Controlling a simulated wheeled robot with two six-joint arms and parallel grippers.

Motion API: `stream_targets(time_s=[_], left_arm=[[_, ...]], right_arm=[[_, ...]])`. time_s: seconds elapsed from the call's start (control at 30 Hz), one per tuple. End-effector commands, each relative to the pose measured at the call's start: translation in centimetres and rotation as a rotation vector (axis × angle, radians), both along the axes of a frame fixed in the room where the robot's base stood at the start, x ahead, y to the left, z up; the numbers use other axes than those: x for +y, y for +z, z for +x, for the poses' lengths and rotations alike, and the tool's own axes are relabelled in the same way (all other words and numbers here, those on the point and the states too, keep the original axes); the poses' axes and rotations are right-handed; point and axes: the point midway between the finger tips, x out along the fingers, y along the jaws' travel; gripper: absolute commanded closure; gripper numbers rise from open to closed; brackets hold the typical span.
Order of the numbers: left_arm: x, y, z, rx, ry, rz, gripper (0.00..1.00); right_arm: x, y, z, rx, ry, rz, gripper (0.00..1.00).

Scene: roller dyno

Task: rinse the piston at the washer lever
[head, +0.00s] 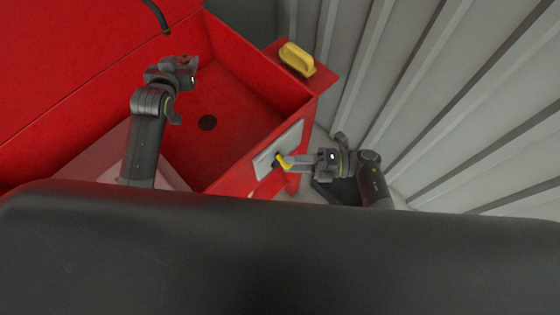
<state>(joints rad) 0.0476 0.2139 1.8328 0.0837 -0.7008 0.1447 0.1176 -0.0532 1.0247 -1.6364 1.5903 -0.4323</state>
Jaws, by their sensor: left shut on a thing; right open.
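The red washer basin (235,78) fills the upper left of the head view. My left gripper (184,68) is over the basin below the black spout and is shut on the piston, which is mostly hidden by the gripper. The washer lever (283,162) is a small yellow handle on a grey plate (270,158) on the basin's front right wall. My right gripper (298,161) is open with its fingertips at the lever. I cannot tell whether they touch it.
A black spout (157,14) hangs over the basin from above. A dark round drain (208,123) is in the basin floor. A yellow brush-like block (297,59) lies on a red side shelf (325,80). A ribbed grey wall (440,90) stands at the right.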

Motion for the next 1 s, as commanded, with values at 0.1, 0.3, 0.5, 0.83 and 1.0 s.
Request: stream_targets(time_s=[0.1,0.3,0.5,0.83,1.0], left_arm=[[0.0,0.1,0.0,-0.002,0.000,0.000,0.79],[0.0,0.1,0.0,-0.002,0.000,0.000,0.79],[0.0,0.1,0.0,-0.002,0.000,0.000,0.79],[0.0,0.1,0.0,-0.002,0.000,0.000,0.79],[0.0,0.1,0.0,-0.002,0.000,0.000,0.79]], right_arm=[[2.0,0.0,-0.2,0.001,0.000,0.003,0.55],[3.7,0.0,-0.3,0.000,0.000,0.000,0.55],[3.9,0.0,-0.3,0.000,0.000,0.000,0.55],[3.9,0.0,-0.3,0.000,0.000,0.000,0.83],[3.9,0.0,-0.3,0.000,-0.001,0.000,1.00]])
